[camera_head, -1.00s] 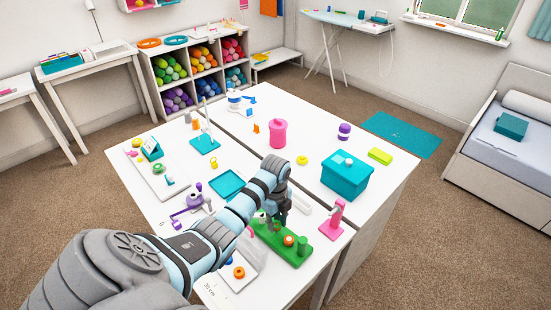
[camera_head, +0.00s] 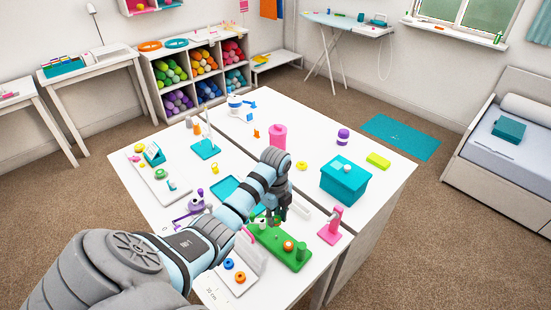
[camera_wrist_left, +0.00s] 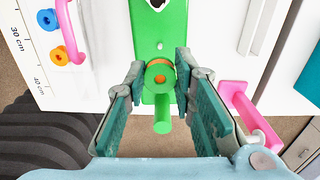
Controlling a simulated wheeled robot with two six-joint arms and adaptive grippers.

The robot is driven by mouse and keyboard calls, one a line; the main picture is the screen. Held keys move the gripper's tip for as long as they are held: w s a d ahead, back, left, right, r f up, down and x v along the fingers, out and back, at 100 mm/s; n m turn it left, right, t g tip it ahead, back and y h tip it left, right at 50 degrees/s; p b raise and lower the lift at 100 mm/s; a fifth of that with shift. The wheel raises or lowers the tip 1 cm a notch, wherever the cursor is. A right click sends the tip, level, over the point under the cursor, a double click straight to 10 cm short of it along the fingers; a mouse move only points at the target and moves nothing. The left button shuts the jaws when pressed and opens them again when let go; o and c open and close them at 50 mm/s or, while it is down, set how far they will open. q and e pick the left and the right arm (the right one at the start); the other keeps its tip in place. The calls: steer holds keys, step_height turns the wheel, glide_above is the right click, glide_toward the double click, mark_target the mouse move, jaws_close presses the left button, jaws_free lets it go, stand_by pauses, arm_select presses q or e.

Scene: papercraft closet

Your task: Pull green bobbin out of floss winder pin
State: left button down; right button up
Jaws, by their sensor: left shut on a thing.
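The green floss winder (camera_head: 268,243) lies on the white table, with an orange part (camera_head: 288,245) and a green post (camera_head: 301,252) near its right end. My left gripper (camera_head: 276,217) is above it. In the left wrist view the two fingers of the gripper (camera_wrist_left: 159,80) close in on the green bobbin (camera_wrist_left: 156,67), a round piece seen nearly end-on. Orange shows in its middle, and the green post (camera_wrist_left: 162,118) stands below it in the picture. I cannot tell how far the bobbin is from the pin. My right gripper is not in view.
A pink stand (camera_head: 330,233) is close on the right of the winder. A teal box (camera_head: 345,182) and a pink canister (camera_head: 278,137) stand farther back.

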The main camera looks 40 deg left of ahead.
arm_select(q)
steer(key=shift+r, duration=0.2)
steer(key=shift+r, duration=1.5)
steer(key=shift+r, duration=0.1)
step_height(320, 180, up, 3)
steer(key=shift+f, duration=0.1)
steer(key=shift+s+f, duration=0.1)
